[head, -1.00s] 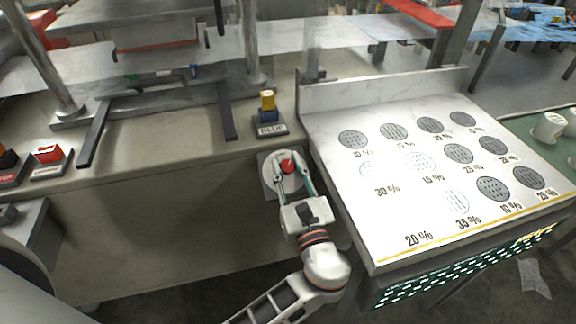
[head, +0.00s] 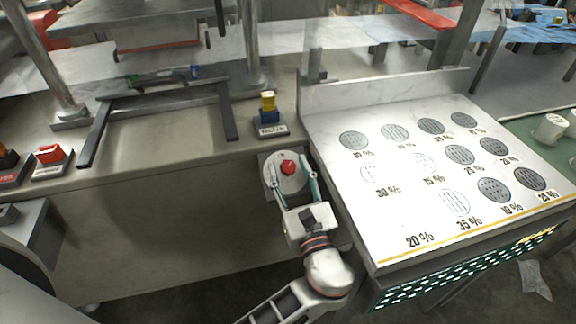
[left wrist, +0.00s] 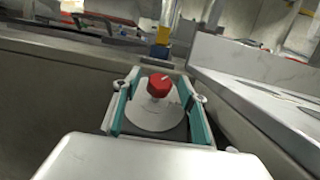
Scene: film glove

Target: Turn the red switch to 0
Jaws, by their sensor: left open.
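The red switch (head: 288,167) is a round red knob on a pale round plate (head: 272,176), mounted on the front of the bench. My left gripper (head: 292,176) is open in front of it. Its two fingers stand apart, one on each side of the knob, and I see no contact. In the left wrist view the red knob (left wrist: 159,85) sits between the teal finger pads, with a pale mark on its right side. I cannot read any 0 marking on the plate. My right gripper is not in view.
A yellow and blue switch (head: 268,108) stands on the bench just behind. A white slanted panel (head: 400,180) with perforated discs and percent labels is close on the right. A red switch block (head: 50,155) sits at the far left. Open floor lies below the bench.

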